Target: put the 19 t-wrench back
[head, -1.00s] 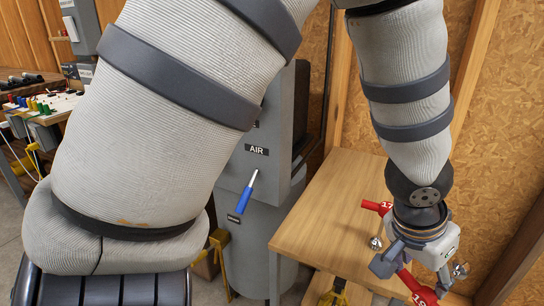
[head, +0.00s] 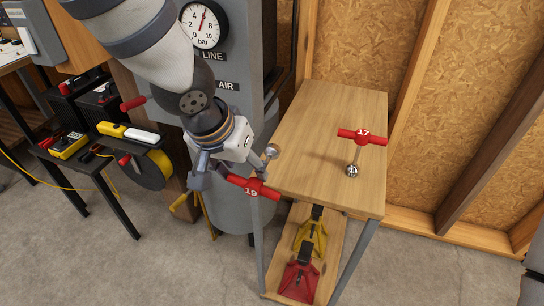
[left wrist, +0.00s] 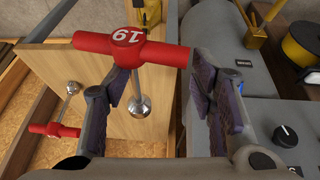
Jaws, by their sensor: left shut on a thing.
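The 19 t-wrench has a red T-handle marked 19 (head: 250,188) and a thin metal shaft with a round socket end. My left gripper (head: 228,180) is shut on it at the left edge of the wooden table (head: 300,120). In the left wrist view the red handle (left wrist: 135,48) crosses the top between the fingers (left wrist: 165,100), and its shaft runs down beside the left finger. The exact contact is hard to see. A similar red t-wrench marked 17 (head: 362,136) is at the table's right side, its socket end below the handle. My right gripper is out of view.
A grey cabinet with a gauge (head: 204,25) stands behind my left arm. Yellow (head: 312,236) and red (head: 299,280) stands sit on the table's lower shelf. A black side table (head: 110,175) is at left. Most of the tabletop is clear.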

